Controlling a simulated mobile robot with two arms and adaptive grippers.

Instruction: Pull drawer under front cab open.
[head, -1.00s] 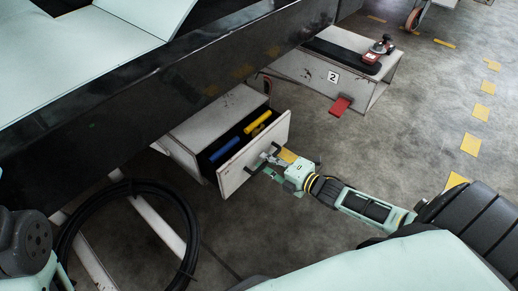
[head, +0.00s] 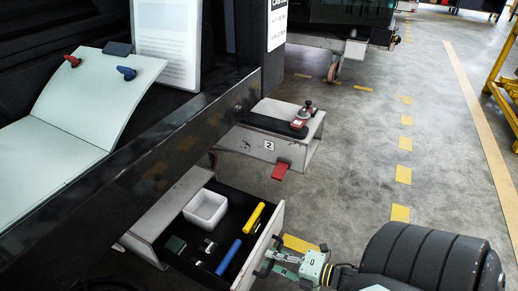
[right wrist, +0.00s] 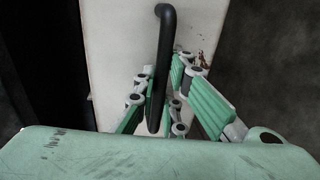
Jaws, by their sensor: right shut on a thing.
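The drawer (head: 226,234) under the front cab is pulled well out of its grey housing (head: 168,215). Its black interior holds a white square bin, a blue-handled tool, a yellow-handled tool and small dark green and metal items. My right gripper (head: 272,262) is at the drawer's white front panel. In the right wrist view my right gripper (right wrist: 158,100) has its fingers on both sides of the black bar handle (right wrist: 165,65), shut on it. The handle is mounted on the pale front panel (right wrist: 120,50). My left gripper is not in view.
The dark cab edge (head: 150,150) runs above the drawer. Open concrete floor with yellow marks lies to the right.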

